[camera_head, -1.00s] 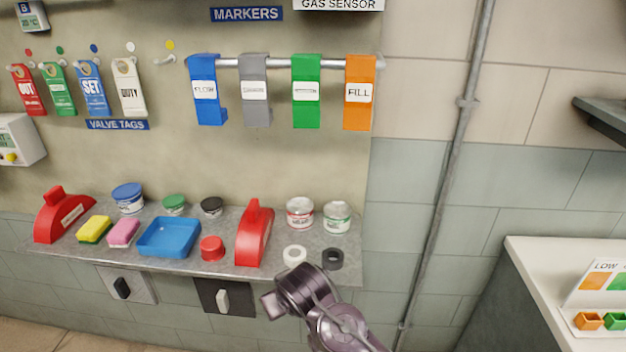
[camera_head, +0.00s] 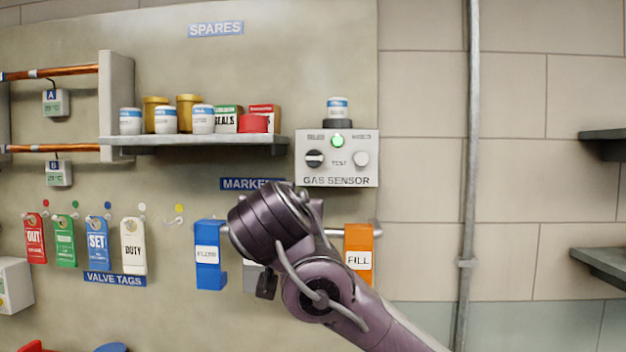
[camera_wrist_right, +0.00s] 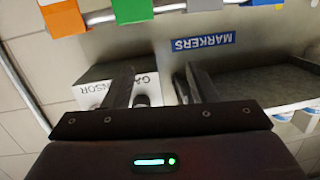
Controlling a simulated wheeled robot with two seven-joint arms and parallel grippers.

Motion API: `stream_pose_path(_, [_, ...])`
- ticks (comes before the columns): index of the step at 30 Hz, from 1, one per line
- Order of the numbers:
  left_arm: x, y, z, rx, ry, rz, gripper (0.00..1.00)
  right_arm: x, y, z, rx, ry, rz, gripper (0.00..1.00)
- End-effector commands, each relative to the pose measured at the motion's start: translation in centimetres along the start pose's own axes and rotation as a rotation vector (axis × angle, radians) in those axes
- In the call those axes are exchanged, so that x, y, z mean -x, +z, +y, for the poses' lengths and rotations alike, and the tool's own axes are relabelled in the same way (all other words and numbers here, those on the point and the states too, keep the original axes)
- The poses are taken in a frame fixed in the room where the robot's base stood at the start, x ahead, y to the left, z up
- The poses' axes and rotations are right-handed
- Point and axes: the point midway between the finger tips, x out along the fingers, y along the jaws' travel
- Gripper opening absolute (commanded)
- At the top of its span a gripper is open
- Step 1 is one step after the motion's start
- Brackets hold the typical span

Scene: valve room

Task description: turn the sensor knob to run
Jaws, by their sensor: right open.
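The gas sensor box (camera_head: 336,180) is white and hangs on the wall in the head view. Its black knob (camera_head: 314,159) has a pale bar lying roughly level; the small labels above are too blurred to read. A green light (camera_head: 338,141) glows at the top middle and a pale round button (camera_head: 361,158) is at the right. My right arm is below and left of the box. In the right wrist view my right gripper (camera_wrist_right: 156,84) is open and empty, its fingers spread before the upside-down box (camera_wrist_right: 90,88). The knob is not clear there. My left gripper is out of view.
A shelf (camera_head: 200,141) with jars and boxes is left of the sensor. Below, a rail carries markers, including a blue one (camera_head: 209,265) and an orange one (camera_head: 358,250). A vertical pipe (camera_head: 470,150) runs at right.

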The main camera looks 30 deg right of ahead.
Motion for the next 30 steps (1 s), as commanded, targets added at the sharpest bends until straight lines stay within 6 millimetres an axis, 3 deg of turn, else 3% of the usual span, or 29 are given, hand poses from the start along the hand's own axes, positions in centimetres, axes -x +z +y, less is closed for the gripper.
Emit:
stream_pose_path(1, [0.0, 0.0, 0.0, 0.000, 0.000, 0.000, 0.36, 0.8, -2.6, 0.9, -0.036, 0.023, 0.045, 0.52])
stream_pose_path(3, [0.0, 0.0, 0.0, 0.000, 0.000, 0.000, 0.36, 1.7, -5.0, 1.8, -0.079, 0.047, 0.084, 0.52])
stream_pose_path(7, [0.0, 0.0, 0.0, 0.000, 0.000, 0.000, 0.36, 2.7, -7.5, 2.9, -0.128, 0.072, 0.127, 0.52])
stream_pose_path(11, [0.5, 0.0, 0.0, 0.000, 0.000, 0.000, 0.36, 2.4, -8.3, 3.2, -0.141, 0.080, 0.136, 0.52])
stream_pose_path(22, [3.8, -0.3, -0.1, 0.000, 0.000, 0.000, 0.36, -3.1, -9.2, 3.7, -0.140, 0.079, 0.133, 0.52])
stream_pose_path(30, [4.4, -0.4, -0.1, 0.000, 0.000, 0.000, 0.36, -4.8, -9.1, 3.8, -0.140, 0.077, 0.136, 0.52])
